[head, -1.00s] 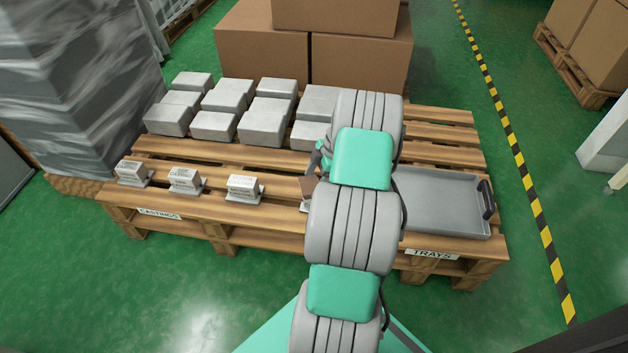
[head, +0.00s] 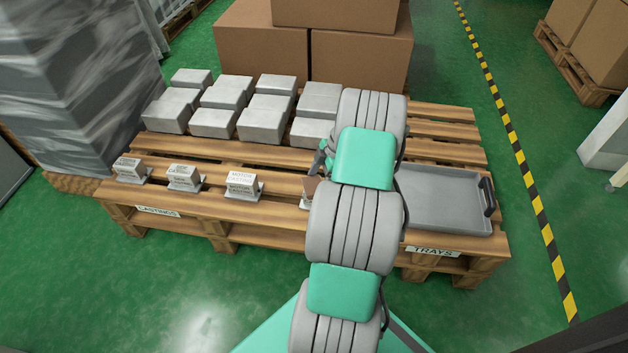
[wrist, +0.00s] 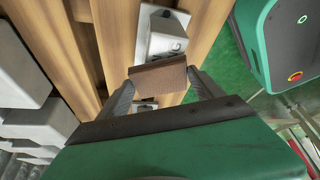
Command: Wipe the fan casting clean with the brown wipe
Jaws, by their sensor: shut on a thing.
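The brown wipe (wrist: 158,76) is held across between the two fingers of my gripper (wrist: 159,86), which is shut on it. In the head view the wipe (head: 311,184) shows as a small brown patch at the left edge of my arm. A grey casting (head: 305,197) sits there, mostly hidden by my arm. In the wrist view a pale casting on a plate (wrist: 165,35) lies just beyond the wipe; I cannot tell whether they touch. Three more labelled castings stand in a row to the left, one reading motor casting (head: 241,184). I cannot read which is the fan casting.
The castings stand on a wooden pallet (head: 270,229). Several grey blocks (head: 262,119) stand behind them. A grey tray (head: 440,198) lies right of my arm, with its inside empty where visible. Cardboard boxes (head: 262,60) are stacked at the back.

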